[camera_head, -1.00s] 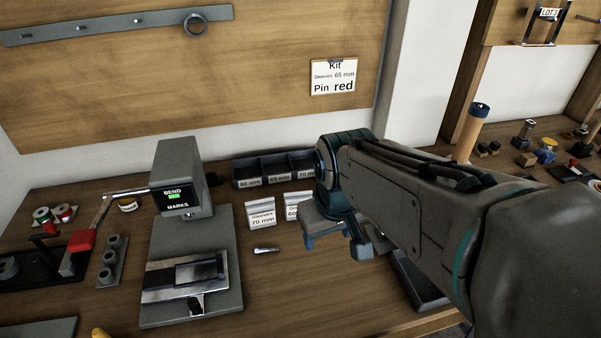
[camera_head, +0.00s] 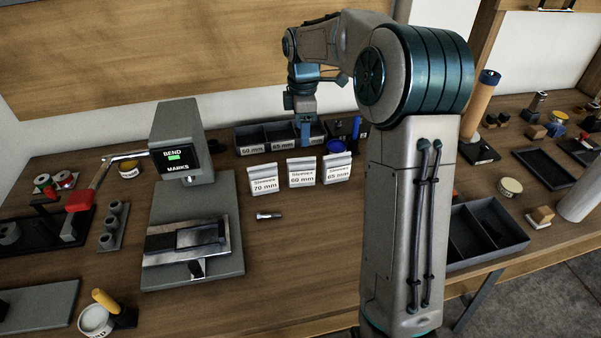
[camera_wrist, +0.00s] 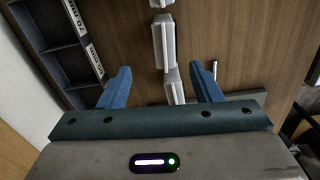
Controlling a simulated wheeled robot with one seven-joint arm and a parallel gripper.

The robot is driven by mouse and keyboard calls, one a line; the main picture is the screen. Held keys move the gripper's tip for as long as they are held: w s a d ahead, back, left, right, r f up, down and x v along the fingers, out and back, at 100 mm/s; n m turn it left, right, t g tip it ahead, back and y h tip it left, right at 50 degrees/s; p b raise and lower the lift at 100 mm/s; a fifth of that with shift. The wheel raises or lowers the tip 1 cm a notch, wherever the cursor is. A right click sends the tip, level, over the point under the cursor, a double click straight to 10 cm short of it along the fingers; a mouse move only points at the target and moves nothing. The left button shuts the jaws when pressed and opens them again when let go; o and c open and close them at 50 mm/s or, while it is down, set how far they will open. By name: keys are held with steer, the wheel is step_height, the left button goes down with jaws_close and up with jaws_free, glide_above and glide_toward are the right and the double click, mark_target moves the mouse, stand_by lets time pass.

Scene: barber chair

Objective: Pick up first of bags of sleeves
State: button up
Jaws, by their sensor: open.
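Three upright white bags of sleeves stand in a row on the bench: 70 mm (camera_head: 265,181), 60 mm (camera_head: 302,172) and 65 mm (camera_head: 337,168). My gripper (camera_head: 305,138) is open and empty, pointing down; in the head view it overlaps the bins behind the bags. In the wrist view, its two blue fingers (camera_wrist: 158,76) stand apart, with the 70 mm bag (camera_wrist: 174,88) seen between them. The 60 mm bag (camera_wrist: 163,42) is just past the fingertips, and the 65 mm bag (camera_wrist: 160,3) is cut by the top edge. No finger visibly touches a bag.
Labelled dark bins (camera_head: 262,136) stand behind the bags. A metal pin (camera_head: 269,216) lies in front of them. The bending device (camera_head: 182,145) is on the left. A dark divided tray (camera_head: 486,232) is on the right.

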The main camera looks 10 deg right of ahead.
mark_target(301, 161)
step_height(301, 161, down, 8)
steer(key=shift+f, duration=0.1)
steer(key=shift+s+a+f, duration=0.15)
steer(key=shift+s+f, duration=0.05)
steer(key=shift+f, duration=1.15)
steer(key=shift+s+a+f, duration=0.1)
steer(key=shift+s+f, duration=0.05)
steer(key=shift+f, duration=1.2)
steer(key=shift+c, duration=0.4)
steer(key=c, duration=1.1)
steer(key=shift+o, duration=0.2)
